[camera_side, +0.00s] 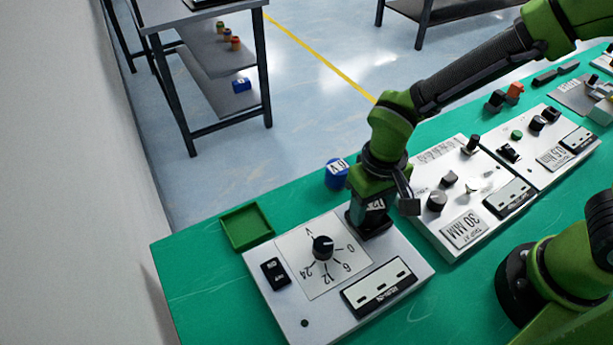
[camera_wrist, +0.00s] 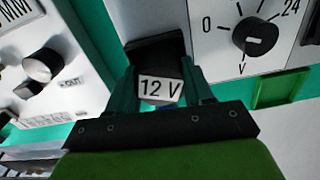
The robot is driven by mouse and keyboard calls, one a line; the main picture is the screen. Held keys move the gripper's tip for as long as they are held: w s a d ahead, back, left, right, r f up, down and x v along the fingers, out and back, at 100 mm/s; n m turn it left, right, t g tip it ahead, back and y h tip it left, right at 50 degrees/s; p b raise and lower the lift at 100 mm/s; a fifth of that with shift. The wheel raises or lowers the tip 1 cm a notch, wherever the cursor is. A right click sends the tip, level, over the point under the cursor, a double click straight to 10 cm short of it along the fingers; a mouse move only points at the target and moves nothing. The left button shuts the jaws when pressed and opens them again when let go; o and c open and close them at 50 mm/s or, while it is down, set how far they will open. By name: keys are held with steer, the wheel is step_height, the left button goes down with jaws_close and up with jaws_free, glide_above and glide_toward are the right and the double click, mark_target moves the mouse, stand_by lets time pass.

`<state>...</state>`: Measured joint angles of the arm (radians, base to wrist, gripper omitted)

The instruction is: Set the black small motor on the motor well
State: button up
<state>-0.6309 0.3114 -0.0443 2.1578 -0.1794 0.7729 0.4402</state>
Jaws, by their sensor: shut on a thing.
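The black small motor (camera_side: 371,219) is held upright in my gripper (camera_side: 368,200) at the far right corner of the white panel box (camera_side: 290,318) with the voltage dial. Its white "12 V" label (camera_wrist: 160,90) faces the camera in the wrist view, with my gripper's fingers (camera_wrist: 165,85) shut on both its sides. The motor's lower end is at or just over the box's top; I cannot tell whether it touches.
A blue cylinder marked "6 V" (camera_side: 336,175) stands just behind my gripper. An empty green tray (camera_side: 247,228) lies left of it. The dial (camera_side: 322,248) and an on/off switch (camera_side: 275,271) rise from the panel. Another white panel box (camera_side: 425,220) stands close on the right.

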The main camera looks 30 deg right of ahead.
steer(key=o, duration=1.3)
steer(key=shift+s+f, duration=0.15)
steer(key=shift+f, duration=0.45)
steer(key=shift+o, duration=0.2)
steer(key=shift+d, duration=0.25)
step_height(320, 180, up, 13)
steer(key=s+d+r+m+t+y, duration=0.1)
steer(key=s+d+r+t, duration=0.1)
steer(key=d, duration=0.5)
steer(key=s+d+r+m+t+y, duration=0.1)
steer(key=s+d+r+m+t, duration=0.1)
steer(key=d+r+t, duration=0.3)
steer(key=shift+d+r, duration=0.45)
steer(key=shift+d, duration=1.1)
steer(key=shift+s, duration=0.1)
